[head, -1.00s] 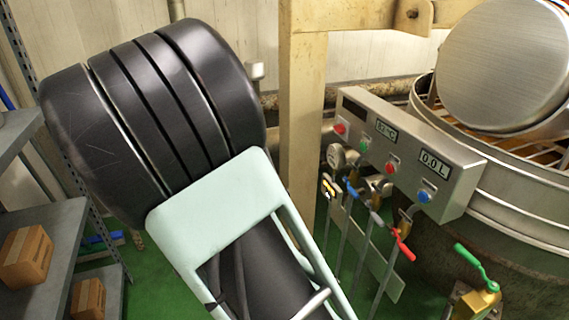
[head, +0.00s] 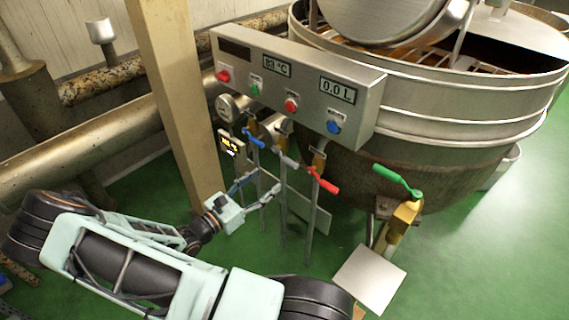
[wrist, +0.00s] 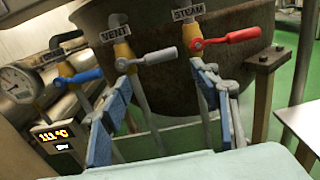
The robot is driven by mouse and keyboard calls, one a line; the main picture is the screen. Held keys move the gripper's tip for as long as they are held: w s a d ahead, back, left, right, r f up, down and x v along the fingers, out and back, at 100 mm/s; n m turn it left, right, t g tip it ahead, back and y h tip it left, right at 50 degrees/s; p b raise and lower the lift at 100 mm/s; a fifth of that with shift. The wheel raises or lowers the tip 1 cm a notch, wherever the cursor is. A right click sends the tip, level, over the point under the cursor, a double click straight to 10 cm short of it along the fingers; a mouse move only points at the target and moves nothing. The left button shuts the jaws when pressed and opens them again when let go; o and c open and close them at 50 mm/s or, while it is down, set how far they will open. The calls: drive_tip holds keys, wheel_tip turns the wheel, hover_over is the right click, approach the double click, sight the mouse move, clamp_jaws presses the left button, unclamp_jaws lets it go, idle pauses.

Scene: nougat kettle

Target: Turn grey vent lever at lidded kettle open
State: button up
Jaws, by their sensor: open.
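The grey vent lever (wrist: 160,56) sits under the VENT label in the wrist view, on a brass valve, pointing right and slightly up. It also shows in the head view (head: 287,160) between the blue lever (head: 255,138) and the red lever (head: 324,180). My gripper (head: 258,188) is open and empty, below and in front of the valve row. In the wrist view its two blue-padded fingers (wrist: 158,112) stand apart, one on each side of the vent pipe, with the grey lever above and between them. The kettle (head: 425,110) stands behind the levers.
A control box (head: 300,90) hangs above the valves. A gauge (wrist: 17,83) and a small temperature display (wrist: 61,134) are at left. A green lever (head: 397,180) on a brass valve is at right. A beige post (head: 172,100) stands left of my gripper.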

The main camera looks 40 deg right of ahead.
sight(288, 164)
drive_tip(key=d, duration=0.7)
drive_tip(key=w+d+b, duration=0.1)
drive_tip(key=d, duration=0.2)
drive_tip(key=shift+d, duration=0.3)
clamp_jaws()
